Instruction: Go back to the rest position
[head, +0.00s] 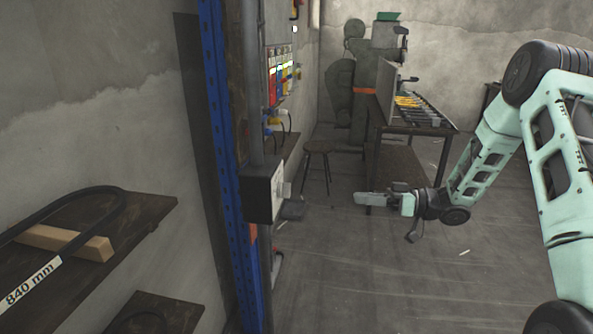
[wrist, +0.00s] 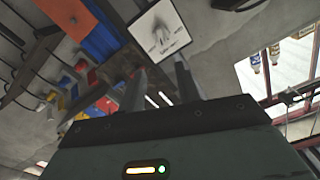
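My gripper (head: 372,199) shows in the head view right of centre, at the end of my pale green arm. It points left, toward a box with a white face (head: 277,190) on the post, with a visible gap between them. In the wrist view, the two fingers of my gripper (wrist: 160,78) stand apart with nothing between them. A white square panel (wrist: 158,34) lies beyond the fingertips there. I cannot tell for sure that it is the same box.
A blue upright (head: 222,150) and wall shelves (head: 80,250) stand at the left. A stool (head: 318,148) and a workbench (head: 418,129) with a green machine (head: 357,75) stand behind the gripper. The floor (head: 400,285) below the gripper is mostly clear.

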